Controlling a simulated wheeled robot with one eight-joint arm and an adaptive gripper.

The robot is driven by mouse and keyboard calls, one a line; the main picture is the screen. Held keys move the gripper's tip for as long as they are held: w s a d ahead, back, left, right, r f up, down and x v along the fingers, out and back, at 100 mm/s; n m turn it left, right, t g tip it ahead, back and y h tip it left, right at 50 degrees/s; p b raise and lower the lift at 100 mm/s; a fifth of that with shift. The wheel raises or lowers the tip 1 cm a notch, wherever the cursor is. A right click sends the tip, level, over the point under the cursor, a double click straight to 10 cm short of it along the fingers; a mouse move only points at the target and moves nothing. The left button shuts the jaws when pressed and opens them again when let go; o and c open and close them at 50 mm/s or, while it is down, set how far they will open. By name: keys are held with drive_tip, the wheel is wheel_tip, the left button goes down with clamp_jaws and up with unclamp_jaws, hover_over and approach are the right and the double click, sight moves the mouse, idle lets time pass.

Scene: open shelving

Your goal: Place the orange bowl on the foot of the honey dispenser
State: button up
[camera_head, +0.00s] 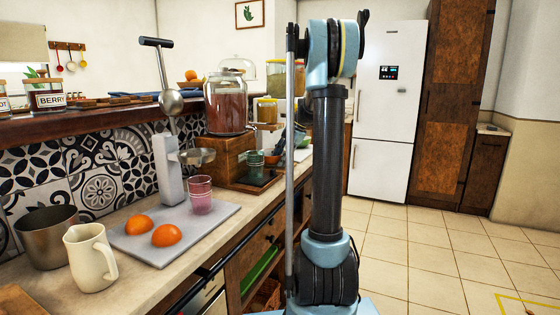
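I make out no orange-coloured bowl in this view. Two orange halves (152,230) lie on a grey board on the counter. A large glass jar of dark reddish-brown contents (227,104) stands on a wooden block (223,157) and may be the honey dispenser; I see no label. A low dark tray (256,183) lies at the foot of the block, with a greenish glass (256,164) on or just behind it. My arm rises in front, right of the counter. My gripper is not clearly in view.
A grey lever press (168,172) with a small metal bowl (198,156) and a pinkish glass (201,195) stand on the board. A steel pot (47,238) and a cream jug (90,258) stand at front left. A fridge (388,110) stands behind. Tiled floor is open at right.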

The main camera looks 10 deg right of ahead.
drive_tip(key=v, duration=1.2)
drive_tip(key=s+a+f+m+h, duration=0.1)
drive_tip(key=s+a+f+m, duration=0.2)
drive_tip(key=s, duration=0.5)
drive_tip(key=s+a+f+m+h, duration=0.1)
drive_tip(key=s+f+m, duration=0.1)
drive_tip(key=s+m, duration=0.4)
drive_tip(key=s+a+f+m+h, duration=0.1)
drive_tip(key=s+a+f+m, duration=0.15)
drive_tip(key=s, duration=0.65)
drive_tip(key=s+d+f+m+h, duration=0.1)
drive_tip(key=s+f+m+h, duration=0.1)
drive_tip(key=s+f+m, duration=1.1)
drive_tip(key=s+f, duration=0.5)
drive_tip(key=s, duration=0.1)
drive_tip(key=shift+d+f, duration=0.25)
drive_tip(key=shift+d, duration=0.05)
